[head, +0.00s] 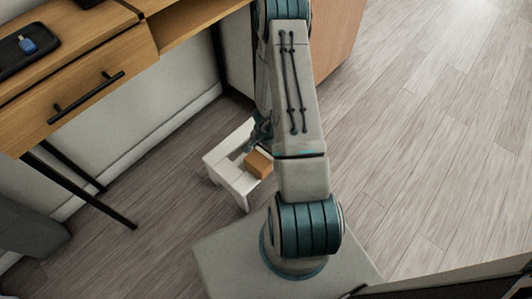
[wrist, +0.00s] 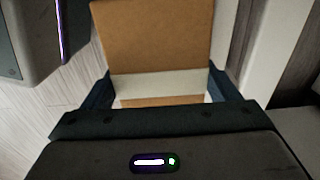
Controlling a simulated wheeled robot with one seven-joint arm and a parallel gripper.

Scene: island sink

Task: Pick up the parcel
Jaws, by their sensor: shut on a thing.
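The parcel (head: 259,163) is a small orange-brown box, seen in the head view at the small white stool (head: 238,180). I cannot tell whether it rests on the stool or is held just above it. In the wrist view the parcel (wrist: 155,35) shows a flat brown face, with a pale band below it between the fingers. My gripper (wrist: 162,84) has one dark finger on each side and is shut on the parcel. In the head view my arm hides most of the gripper and part of the stool.
A wooden desk with a drawer (head: 88,92) stands at the left, with thin black legs. A dark tray with a blue item (head: 28,45) lies on top. A wooden panel (head: 340,38) stands behind my arm. The plank floor (head: 440,130) at the right is clear.

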